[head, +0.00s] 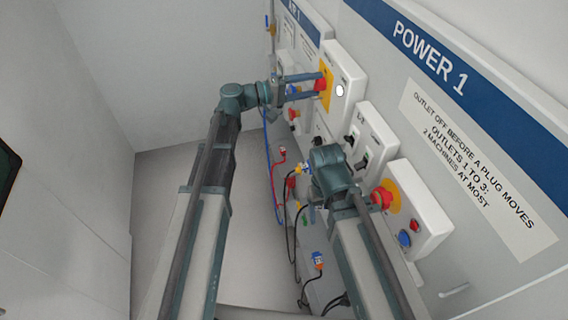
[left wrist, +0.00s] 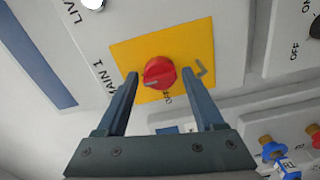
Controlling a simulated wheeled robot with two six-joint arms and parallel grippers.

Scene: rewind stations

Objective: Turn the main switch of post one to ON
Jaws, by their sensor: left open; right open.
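The main switch is a red rotary knob (left wrist: 160,73) on a yellow plate (left wrist: 200,48), with "MAIN 1" printed beside it in the left wrist view. In the head view the red knob (head: 320,83) sits on the white box under the POWER 1 sign. My left gripper (left wrist: 160,82) is open, its two fingers on either side of the knob. Whether they touch it I cannot tell. In the head view my left gripper (head: 318,87) reaches the box from the left.
Right of the main switch are a box with black switches (head: 362,150) and a box with a red emergency button (head: 380,198) and a blue button (head: 404,239). Cables and plugs (head: 318,260) hang below. A white lamp (head: 339,91) is on the main switch box.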

